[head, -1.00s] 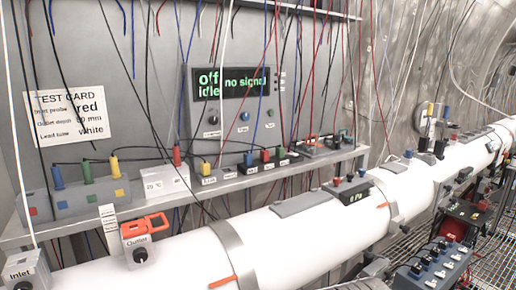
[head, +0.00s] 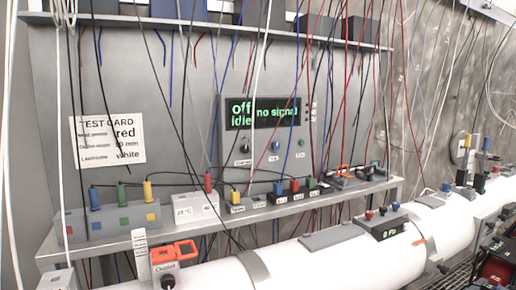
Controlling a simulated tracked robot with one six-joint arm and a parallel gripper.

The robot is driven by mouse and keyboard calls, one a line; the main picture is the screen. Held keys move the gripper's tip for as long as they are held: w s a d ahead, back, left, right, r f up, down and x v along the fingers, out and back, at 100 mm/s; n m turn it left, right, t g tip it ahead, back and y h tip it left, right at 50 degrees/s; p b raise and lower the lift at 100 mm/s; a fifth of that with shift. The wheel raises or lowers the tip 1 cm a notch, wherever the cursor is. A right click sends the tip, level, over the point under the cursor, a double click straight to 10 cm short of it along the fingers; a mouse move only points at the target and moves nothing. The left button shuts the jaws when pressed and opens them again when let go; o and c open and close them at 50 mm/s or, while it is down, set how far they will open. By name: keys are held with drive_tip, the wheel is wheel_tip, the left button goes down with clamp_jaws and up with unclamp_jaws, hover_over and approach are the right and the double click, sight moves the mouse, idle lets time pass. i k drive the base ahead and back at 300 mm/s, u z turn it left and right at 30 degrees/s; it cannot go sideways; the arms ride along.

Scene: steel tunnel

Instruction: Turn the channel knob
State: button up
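The grey instrument panel (head: 266,165) stands on the shelf against the back wall. Its screen (head: 263,113) reads "off", "idle" and "no signal" in green. My gripper is not in view.
A shelf (head: 385,185) carries a block with coloured plugs (head: 110,222) and a white box (head: 195,208). A white pipe (head: 318,262) runs in front, with an orange-handled outlet valve (head: 174,252). A test card (head: 108,140) hangs on the wall. Many loose wires hang from above.

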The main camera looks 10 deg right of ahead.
sight(244, 149)
drive_tip(key=k, duration=1.35)
drive_tip(key=z, duration=0.25)
drive_tip(key=i, duration=1.05)
drive_tip(key=u, duration=0.35)
drive_tip(key=i, duration=0.8)
drive_tip(key=u, duration=0.5)
